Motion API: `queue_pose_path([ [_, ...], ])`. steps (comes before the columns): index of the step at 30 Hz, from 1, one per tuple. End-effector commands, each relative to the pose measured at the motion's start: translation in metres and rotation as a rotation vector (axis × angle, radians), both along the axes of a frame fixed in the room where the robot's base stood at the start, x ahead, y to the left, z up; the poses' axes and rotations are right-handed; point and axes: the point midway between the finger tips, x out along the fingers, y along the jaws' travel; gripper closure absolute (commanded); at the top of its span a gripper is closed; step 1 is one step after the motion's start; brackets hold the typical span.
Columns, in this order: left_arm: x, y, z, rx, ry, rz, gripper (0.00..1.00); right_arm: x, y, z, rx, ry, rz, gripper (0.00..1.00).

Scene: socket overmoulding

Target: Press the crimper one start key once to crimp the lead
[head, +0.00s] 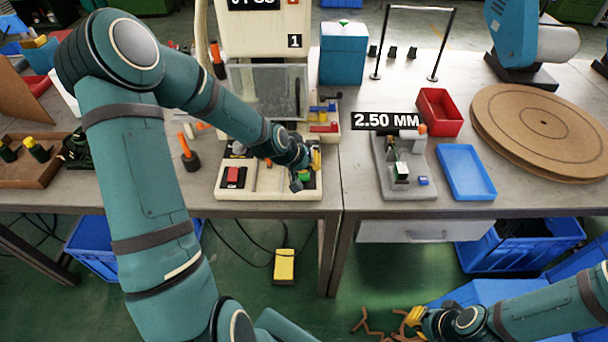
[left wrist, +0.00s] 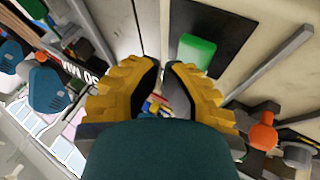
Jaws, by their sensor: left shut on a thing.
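Crimper one (head: 262,30) is the tall cream machine marked 1, with a pale base (head: 262,207). Its green start key (head: 304,177) sits at the base's right front, on a dark plate; the green key also shows large in the left wrist view (left wrist: 197,52), just beyond the fingertips. My left gripper (head: 312,160) is right by this key; contact cannot be told. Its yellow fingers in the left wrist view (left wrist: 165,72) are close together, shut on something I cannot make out. The lead is not discernible. My right gripper (head: 415,322) is low at front right, away from the table.
A red key (head: 233,175) is on the base's left front. A 2.50 MM fixture (head: 385,190), a blue tray (head: 466,172) and a red bin (head: 440,112) stand on the right table. A yellow pedal (head: 284,266) hangs or lies below the table.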

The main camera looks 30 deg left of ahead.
Motion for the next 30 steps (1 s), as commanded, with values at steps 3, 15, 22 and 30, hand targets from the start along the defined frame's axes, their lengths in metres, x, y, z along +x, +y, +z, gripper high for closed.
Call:
queue_pose_path([
  [3,-0.0001,0.0000,-0.0034,0.000,0.000,0.000,1.00,0.0000,0.0000,-0.0032,0.000,0.000,0.000,1.00],
  [15,0.0000,0.0001,-0.0034,0.000,0.000,0.000,1.00,0.0000,0.0000,-0.0031,0.000,0.000,0.000,1.00],
  [22,0.0001,0.0001,-0.0060,0.000,0.000,0.000,1.00,0.0000,0.0000,-0.0054,0.000,0.000,0.000,1.00],
  [30,0.0000,0.0001,-0.0089,0.000,0.000,0.000,1.00,-0.0001,0.0000,-0.0080,0.000,0.000,0.000,1.00],
])
